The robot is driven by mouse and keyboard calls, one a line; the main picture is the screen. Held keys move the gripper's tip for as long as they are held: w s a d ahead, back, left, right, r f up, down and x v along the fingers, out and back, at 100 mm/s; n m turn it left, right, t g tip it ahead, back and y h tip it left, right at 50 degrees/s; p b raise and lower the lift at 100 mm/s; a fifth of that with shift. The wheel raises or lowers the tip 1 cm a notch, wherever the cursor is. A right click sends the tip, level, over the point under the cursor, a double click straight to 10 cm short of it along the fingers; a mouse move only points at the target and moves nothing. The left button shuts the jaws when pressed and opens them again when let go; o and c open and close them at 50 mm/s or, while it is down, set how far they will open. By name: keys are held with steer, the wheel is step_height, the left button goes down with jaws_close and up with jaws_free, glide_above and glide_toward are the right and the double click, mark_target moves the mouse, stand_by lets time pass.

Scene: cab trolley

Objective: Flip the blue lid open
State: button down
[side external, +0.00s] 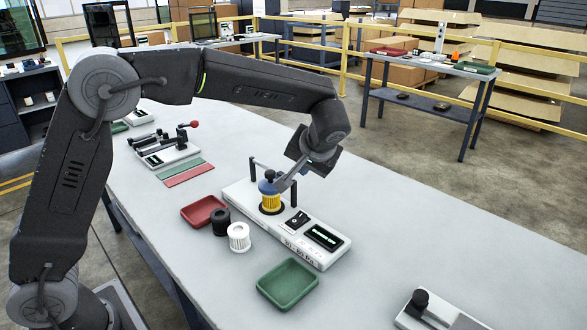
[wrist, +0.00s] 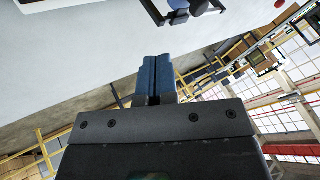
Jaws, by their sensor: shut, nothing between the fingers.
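The blue lid (side external: 266,187) sits on top of a yellow ribbed cup (side external: 271,204), with a small black knob above it. The cup stands in a white device (side external: 236,191) on the table. My gripper (side external: 281,184) is at the right side of the lid, tilted, with its fingers together and nothing between them. I cannot tell whether the fingertips touch the lid, and they partly hide it. In the wrist view the shut fingers (wrist: 154,78) point up the picture, and a bit of blue (wrist: 203,6), likely the lid, shows at the top edge.
Thin dark posts rise from the device on both sides of the lid. A black ribbed part (side external: 220,222), a white ribbed part (side external: 239,237), a red tray (side external: 201,210) and a green tray (side external: 288,284) lie near it.

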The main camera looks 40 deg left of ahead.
mark_target(270, 180)
steer(key=w+a+f, duration=0.1)
steer(key=a+f, duration=0.6)
steer(key=a, duration=0.1)
steer(key=shift+a, duration=0.35)
steer(key=a, duration=1)
steer(key=shift+a, duration=0.15)
